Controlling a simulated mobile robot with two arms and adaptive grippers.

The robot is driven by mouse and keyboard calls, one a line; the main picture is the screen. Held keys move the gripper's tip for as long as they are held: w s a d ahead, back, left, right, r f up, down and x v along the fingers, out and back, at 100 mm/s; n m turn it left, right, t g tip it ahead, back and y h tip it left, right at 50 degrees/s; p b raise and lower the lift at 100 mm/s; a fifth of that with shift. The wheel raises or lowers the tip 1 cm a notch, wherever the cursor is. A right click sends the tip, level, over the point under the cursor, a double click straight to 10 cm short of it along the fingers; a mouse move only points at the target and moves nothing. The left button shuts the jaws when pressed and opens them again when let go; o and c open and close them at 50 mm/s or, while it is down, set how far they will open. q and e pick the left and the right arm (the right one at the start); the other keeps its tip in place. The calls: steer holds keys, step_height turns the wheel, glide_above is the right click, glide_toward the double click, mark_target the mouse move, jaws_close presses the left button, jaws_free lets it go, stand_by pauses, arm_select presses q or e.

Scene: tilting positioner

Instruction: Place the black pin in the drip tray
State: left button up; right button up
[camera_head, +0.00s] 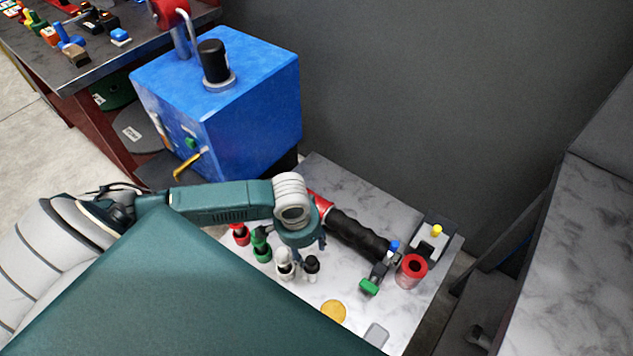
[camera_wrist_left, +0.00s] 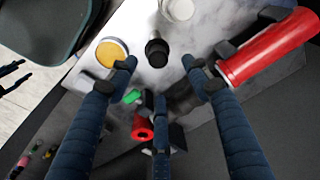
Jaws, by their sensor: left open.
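The black pin (camera_head: 311,268) stands upright at the right end of a short row of pins on the marbled table. In the left wrist view the black pin (camera_wrist_left: 157,52) shows from above, between and beyond my spread fingers. My left gripper (camera_head: 312,246) is open and empty, just behind and above the black pin; its fingers also fill the left wrist view (camera_wrist_left: 160,75). I cannot tell for sure which thing is the drip tray. A round orange-yellow dish (camera_head: 333,311) with a pale rim lies near the black pin. My right gripper is out of view.
Red (camera_head: 240,235), green (camera_head: 261,246) and white (camera_head: 285,262) pins stand left of the black one. A red-and-black torch-like tool (camera_head: 358,235), a red cylinder (camera_head: 411,271) and a green-ended clamp (camera_head: 370,287) lie to the right. A blue box (camera_head: 250,110) stands behind left.

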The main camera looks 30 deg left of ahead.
mark_target(311, 259)
arm_select(q)
step_height(311, 259, down, 4)
steer(key=shift+d+r, duration=0.1)
steer(key=f, duration=0.3)
steer(key=w+f, duration=0.1)
steer(key=f, duration=0.1)
steer(key=shift+d+f+b, duration=0.25)
steer(key=shift+f+b, duration=0.05)
jaws_close()
steer(key=shift+r, duration=0.1)
